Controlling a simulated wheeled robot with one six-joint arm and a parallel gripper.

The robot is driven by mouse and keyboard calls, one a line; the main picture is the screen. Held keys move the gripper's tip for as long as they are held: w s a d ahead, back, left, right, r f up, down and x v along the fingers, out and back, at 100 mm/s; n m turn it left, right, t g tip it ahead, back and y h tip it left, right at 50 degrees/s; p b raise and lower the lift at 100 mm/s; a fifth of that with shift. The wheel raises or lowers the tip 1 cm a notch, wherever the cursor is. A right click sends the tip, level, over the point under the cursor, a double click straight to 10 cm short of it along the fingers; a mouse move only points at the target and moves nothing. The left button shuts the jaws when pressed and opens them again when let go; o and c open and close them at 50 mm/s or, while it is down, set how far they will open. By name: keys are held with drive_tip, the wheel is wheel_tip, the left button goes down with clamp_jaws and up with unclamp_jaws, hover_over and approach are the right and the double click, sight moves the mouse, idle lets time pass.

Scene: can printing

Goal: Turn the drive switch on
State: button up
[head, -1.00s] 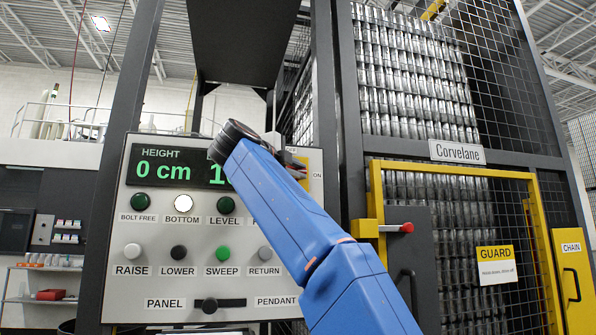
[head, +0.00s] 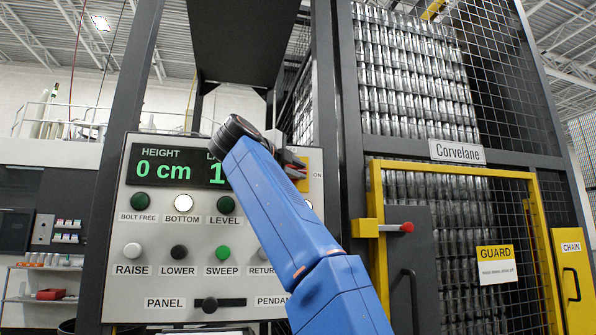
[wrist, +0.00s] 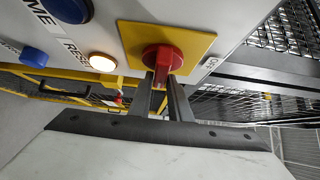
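The drive switch is a red rotary knob (wrist: 162,60) on a yellow square plate (wrist: 190,40) in the wrist view. In the head view only a bit of the red knob (head: 296,171) and part of the yellow plate (head: 304,184) show behind my arm. In the head view my arm hides most of the gripper.
The grey panel (head: 150,225) has several buttons, a lit white BOTTOM lamp (head: 182,202) and a selector (head: 209,305). In the wrist view a lit lamp (wrist: 103,62) and blue buttons (wrist: 66,8) are beside the switch. A yellow guard frame (head: 376,205) with a red-tipped latch (head: 405,227) stands right.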

drive_tip(key=shift+o, duration=0.9)
drive_tip(key=shift+w+f, duration=0.1)
drive_tip(key=v, duration=1.7)
drive_tip(key=shift+s, duration=0.2)
drive_tip(key=shift+a, duration=0.1)
